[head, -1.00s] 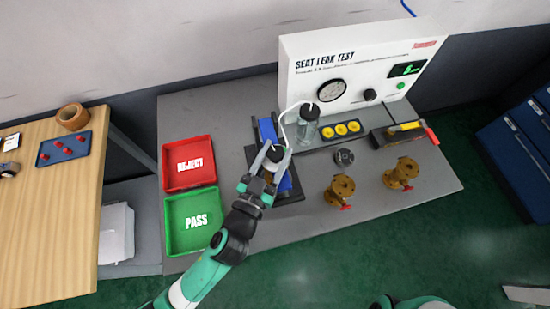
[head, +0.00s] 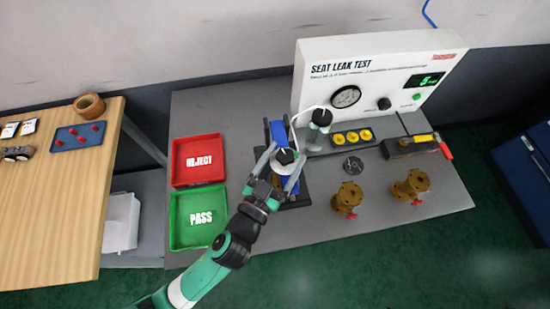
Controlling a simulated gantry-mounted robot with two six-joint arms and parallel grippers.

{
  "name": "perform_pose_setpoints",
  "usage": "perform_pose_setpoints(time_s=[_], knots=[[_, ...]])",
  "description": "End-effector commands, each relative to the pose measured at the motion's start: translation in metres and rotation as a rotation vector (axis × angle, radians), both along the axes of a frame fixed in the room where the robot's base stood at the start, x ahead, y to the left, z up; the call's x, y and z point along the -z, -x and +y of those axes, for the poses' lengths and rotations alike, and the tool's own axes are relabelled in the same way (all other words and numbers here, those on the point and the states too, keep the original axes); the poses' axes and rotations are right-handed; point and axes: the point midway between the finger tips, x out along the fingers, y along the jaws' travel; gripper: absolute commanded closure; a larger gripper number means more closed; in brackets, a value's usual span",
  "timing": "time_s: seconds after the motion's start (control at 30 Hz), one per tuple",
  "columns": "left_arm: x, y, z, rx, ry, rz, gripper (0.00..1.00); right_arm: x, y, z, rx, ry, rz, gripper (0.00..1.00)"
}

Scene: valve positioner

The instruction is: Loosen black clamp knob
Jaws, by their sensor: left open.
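The black clamp knob (head: 285,157) sits on top of a pale round part in the clamp fixture with blue jaws (head: 278,131). My left gripper (head: 287,153) is over the fixture, with one finger on each side of the knob. Its fingers are apart, and I cannot tell whether either touches the knob. The gripper hides the lower part of the fixture. My right gripper is not in view.
A clear cylinder with a black cap (head: 317,132) and a white tube stand close behind the knob. The seat leak test box (head: 405,75) is at the back. Brass valves (head: 347,197) stand to the right; the red tray (head: 178,179) and green tray (head: 181,238) are left.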

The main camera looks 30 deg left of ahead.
Motion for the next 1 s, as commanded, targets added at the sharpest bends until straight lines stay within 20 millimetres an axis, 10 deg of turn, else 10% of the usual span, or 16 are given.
perform_pose_setpoints(time_s=[0.5, 1.0], knots=[[0.002, 0.103, -0.008, 0.006, -0.002, 0.001, 0.17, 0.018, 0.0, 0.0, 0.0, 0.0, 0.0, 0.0], [0.0, 0.109, -0.007, 0.001, 0.0, 0.0, 0.17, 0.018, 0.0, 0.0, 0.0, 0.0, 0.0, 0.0]])
